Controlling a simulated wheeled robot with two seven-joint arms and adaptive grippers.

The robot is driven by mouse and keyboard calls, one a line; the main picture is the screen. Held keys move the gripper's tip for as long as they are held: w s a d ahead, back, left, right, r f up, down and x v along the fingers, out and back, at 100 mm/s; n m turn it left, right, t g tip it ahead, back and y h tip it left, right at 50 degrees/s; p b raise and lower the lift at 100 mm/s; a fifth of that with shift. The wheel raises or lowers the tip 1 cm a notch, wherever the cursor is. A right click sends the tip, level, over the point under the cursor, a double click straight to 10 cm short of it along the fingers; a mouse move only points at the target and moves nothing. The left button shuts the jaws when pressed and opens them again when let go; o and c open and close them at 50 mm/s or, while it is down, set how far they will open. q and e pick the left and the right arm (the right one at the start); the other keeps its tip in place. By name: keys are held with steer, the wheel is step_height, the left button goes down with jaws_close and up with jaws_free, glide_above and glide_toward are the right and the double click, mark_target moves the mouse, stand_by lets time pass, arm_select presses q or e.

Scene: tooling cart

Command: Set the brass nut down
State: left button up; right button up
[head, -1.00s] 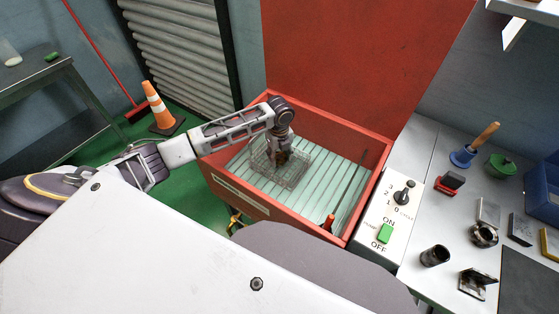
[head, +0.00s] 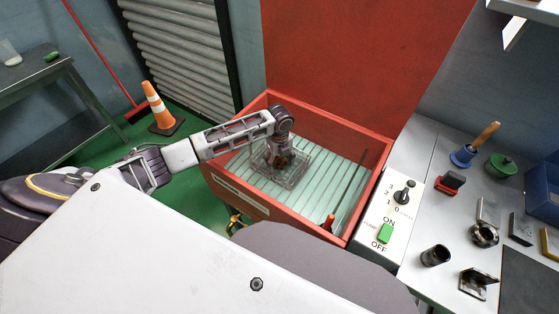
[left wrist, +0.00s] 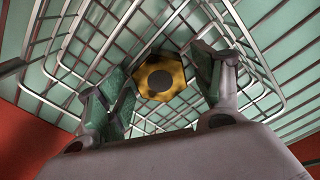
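The brass nut (left wrist: 160,77) shows in the left wrist view as a yellow hexagon with a dark centre, inside the wire basket (left wrist: 60,68). In the head view my left gripper (head: 280,160) points down into the wire basket (head: 297,180), which stands in the red tub (head: 240,196). The gripper mostly hides the nut there. My right gripper is not in view.
The tub has a ribbed pale floor and a raised red lid (head: 360,60). A control box (head: 385,234) with a knob and green switch stands at its right.

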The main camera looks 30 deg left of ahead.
mark_target(280, 161)
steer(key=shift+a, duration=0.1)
arm_select(q)
steer(key=shift+r, duration=0.9)
step_height(280, 161, up, 10)
steer(key=p, duration=0.1)
steer(key=shift+r, duration=0.2)
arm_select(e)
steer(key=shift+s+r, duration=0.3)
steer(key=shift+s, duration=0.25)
